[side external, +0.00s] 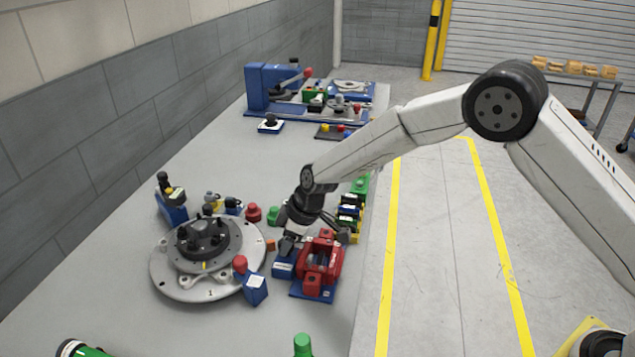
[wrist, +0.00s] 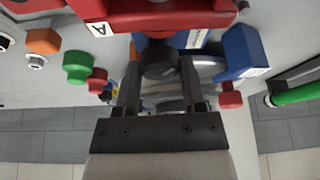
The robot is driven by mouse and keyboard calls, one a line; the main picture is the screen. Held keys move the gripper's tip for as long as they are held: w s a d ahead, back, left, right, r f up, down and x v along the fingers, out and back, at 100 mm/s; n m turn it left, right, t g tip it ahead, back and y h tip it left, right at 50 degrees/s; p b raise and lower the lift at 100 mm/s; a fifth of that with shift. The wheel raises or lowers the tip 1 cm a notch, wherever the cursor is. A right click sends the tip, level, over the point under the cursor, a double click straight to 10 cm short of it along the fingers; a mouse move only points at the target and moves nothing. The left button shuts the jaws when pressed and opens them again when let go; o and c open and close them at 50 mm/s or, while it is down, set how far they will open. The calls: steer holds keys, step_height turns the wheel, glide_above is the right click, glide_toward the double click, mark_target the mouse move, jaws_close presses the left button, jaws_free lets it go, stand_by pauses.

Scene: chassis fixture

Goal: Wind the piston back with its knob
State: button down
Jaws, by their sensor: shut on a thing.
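The red caliper-like body (side external: 320,262) sits on a blue base plate (side external: 312,291) near the table's right edge. In the wrist view its red body (wrist: 160,18), with a white label "A", spans the top. A dark round knob (wrist: 158,60) stands out from it toward me, between my fingers. My gripper (side external: 288,244) is at the left side of the red body; in the wrist view my gripper (wrist: 160,70) is shut on the knob. The piston itself cannot be made out in either view.
A round grey turntable (side external: 208,285) with a dark hub stands close on the left. A blue block with a red ball (side external: 254,290) is between it and the red body. Small coloured parts (side external: 349,212) stand behind my gripper. Blue fixtures (side external: 262,88) stand at the far end.

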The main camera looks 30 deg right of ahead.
steer(key=shift+a+m+t+h, duration=0.1)
steer(key=shift+m+t+h, duration=0.35)
steer(key=shift+m, duration=1.05)
steer(key=shift+m+t+h, duration=0.25)
steer(key=shift+m+h, duration=0.3)
steer(key=shift+m, duration=0.95)
steer(key=shift+s+a+m+h, duration=0.1)
steer(key=shift+m+h, duration=0.4)
steer(key=shift+m, duration=0.85)
steer(key=shift+m+h, duration=0.5)
steer(key=shift+m, duration=0.85)
steer(key=m+h, duration=0.2)
steer(key=m, duration=0.3)
steer(key=shift+a+m, duration=0.1)
steer(key=shift+m, duration=0.3)
steer(key=m+g+h, duration=0.1)
steer(key=m+g, duration=0.1)
steer(key=m, duration=0.3)
steer(key=shift+c, duration=0.9)
jaws_free()
steer(key=shift+n, duration=0.3)
